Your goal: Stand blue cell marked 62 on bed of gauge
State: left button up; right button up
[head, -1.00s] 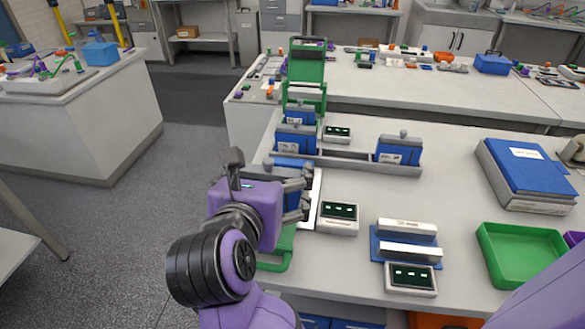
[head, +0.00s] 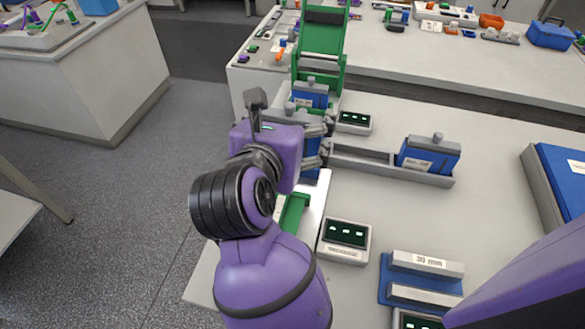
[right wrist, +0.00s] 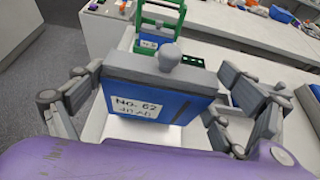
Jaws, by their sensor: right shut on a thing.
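The blue cell marked NO. 62 (right wrist: 150,95) stands upright in the right wrist view, with a grey top, a round knob and a white label. My right gripper (right wrist: 160,112) is shut on it, with a grey finger at each side. In the head view my right gripper (head: 322,143) is at the left end of a grey rack (head: 365,165) and hides most of that cell (head: 311,160). A blue base with two grey bars marked 30 mm (head: 427,264), which looks like the gauge, is at the front right. Its bed between the bars shows no cell.
Another blue cell (head: 428,155) stands in the rack's right end, and one (head: 310,95) stands behind my gripper by a green frame (head: 320,65). Display boxes stand at the front (head: 345,240) and back (head: 353,120). Bare table lies right of the rack.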

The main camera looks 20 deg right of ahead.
notch_tip(320, 180, down, 4)
jog(key=shift+s+f, duration=0.15)
jog(key=shift+f, duration=0.1)
notch_tip(320, 180, down, 4)
jog(key=shift+f, duration=0.15)
pick_arm(q)
jog(key=shift+s+a+f, duration=0.1)
jog(key=shift+s+f, duration=0.15)
jog(key=shift+s, duration=0.15)
pick_arm(e)
jog(key=shift+f, duration=0.25)
jog(key=shift+f+b, duration=0.15)
jog(key=shift+b, duration=0.15)
jog(key=o, duration=1.6)
pick_arm(q)
jog(key=shift+f, duration=0.1)
pick_arm(e)
jog(key=shift+o, duration=0.4)
pick_arm(q)
jog(key=shift+w, duration=0.15)
